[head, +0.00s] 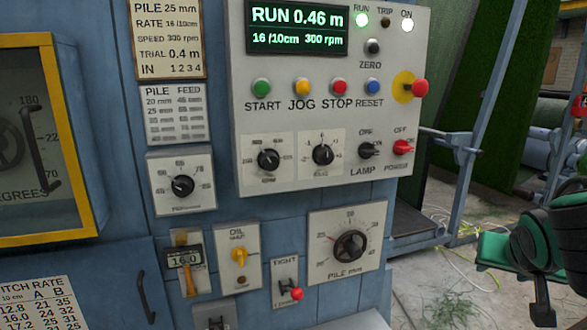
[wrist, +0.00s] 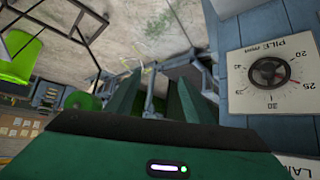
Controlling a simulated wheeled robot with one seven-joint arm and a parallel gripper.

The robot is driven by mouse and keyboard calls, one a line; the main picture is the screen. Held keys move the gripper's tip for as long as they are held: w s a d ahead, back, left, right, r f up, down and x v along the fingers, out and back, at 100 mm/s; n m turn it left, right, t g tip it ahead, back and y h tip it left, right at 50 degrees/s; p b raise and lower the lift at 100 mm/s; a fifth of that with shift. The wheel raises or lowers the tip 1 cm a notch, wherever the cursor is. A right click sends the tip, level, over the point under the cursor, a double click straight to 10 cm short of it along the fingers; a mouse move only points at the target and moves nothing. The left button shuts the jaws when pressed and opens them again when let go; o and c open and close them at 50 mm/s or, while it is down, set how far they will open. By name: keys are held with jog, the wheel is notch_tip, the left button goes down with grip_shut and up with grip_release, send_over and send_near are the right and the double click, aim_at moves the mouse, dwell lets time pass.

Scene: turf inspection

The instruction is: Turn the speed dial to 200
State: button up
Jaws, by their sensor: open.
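The control panel (head: 420,110) carries two small black dials in its lower part. The left dial (head: 268,158) has a scale of small numbers that look like hundreds and appears to be the speed dial; its pointer is too small to read surely. The right dial (head: 322,153) has a plus and minus scale. The display (head: 298,27) reads RUN 0.46 m, 16 /10cm and 300 rpm. My green and black gripper (head: 500,254) is at the right, well away from both dials. In the wrist view, its two green fingers (wrist: 155,100) are apart with nothing held.
A PILE mm dial (head: 350,245) sits below the panel and shows in the wrist view (wrist: 268,73). Lamp (head: 368,151) and power (head: 402,148) switches are right of the small dials. A red button (head: 419,88) protrudes. Free floor lies beneath my gripper.

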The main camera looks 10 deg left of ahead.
jog(key=w+a+r+n+t+y, duration=0.25)
jog(key=a+r+t, duration=0.2)
jog(key=a, duration=0.85)
jog(key=n+t+y, duration=0.2)
jog(key=n+y, duration=0.2)
jog(key=y, duration=0.6)
send_near(273, 165)
jog(key=x, duration=0.9)
jog(key=shift+s+r, duration=0.1)
jog(key=shift+s, duration=0.05)
jog(key=shift+c, duration=0.6)
jog(key=c, duration=0.9)
